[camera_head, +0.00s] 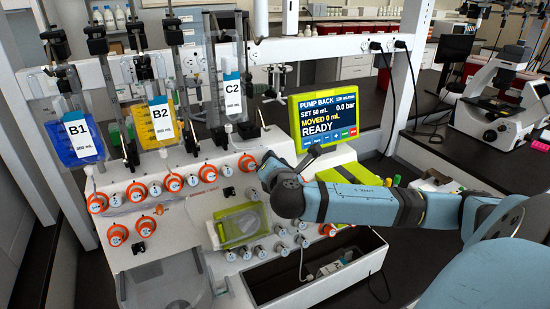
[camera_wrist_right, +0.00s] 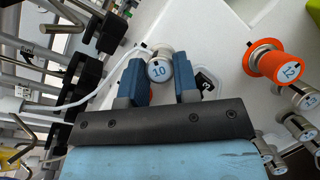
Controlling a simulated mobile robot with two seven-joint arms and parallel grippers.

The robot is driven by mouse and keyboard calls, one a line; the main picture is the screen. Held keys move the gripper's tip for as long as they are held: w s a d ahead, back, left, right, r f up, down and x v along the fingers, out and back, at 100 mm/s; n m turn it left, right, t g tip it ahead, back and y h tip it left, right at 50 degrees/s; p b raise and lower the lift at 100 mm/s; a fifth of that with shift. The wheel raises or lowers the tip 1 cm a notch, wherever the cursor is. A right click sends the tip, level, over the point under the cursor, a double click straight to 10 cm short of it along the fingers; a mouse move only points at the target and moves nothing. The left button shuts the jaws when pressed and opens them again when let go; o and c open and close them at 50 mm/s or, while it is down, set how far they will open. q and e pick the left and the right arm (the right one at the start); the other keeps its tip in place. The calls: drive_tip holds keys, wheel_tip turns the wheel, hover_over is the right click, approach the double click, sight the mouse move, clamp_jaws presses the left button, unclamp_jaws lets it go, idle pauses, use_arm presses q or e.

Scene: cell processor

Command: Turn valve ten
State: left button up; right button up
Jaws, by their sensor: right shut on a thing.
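Valve ten (camera_wrist_right: 158,70) is a small silver knob with a round label reading 10, on the white front of the cell processor (camera_head: 185,225). My right gripper (camera_wrist_right: 160,84) has its two blue fingers on either side of this knob and is shut on it. In the head view, my right gripper (camera_head: 268,168) is at the right end of the upper valve row, and the arm hides valve ten there. My left gripper is not in view.
Orange-collared valves (camera_head: 173,182) line the panel to the left. Valve 12 (camera_wrist_right: 275,64), also orange-collared, is nearby in the wrist view. Bags B1 (camera_head: 78,138), B2 (camera_head: 160,122) and C2 (camera_head: 233,97) hang above. The screen (camera_head: 326,120) reads "READY", "MOVED 0 mL".

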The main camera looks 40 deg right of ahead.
drive_tip(key=m+g+p, duration=0.1)
drive_tip(key=m+p, duration=0.2)
drive_tip(key=m, duration=0.1)
drive_tip(key=m+g+p, duration=0.2)
drive_tip(key=m+p, duration=0.1)
drive_tip(key=m+g+p, duration=0.1)
drive_tip(key=m+p, duration=0.2)
drive_tip(key=m, duration=0.1)
drive_tip(key=shift+w+r+m+y, duration=0.1)
drive_tip(key=shift+r+m+y, duration=0.2)
idle(0.3)
drive_tip(key=o, duration=0.9)
drive_tip(key=shift+a, duration=0.1)
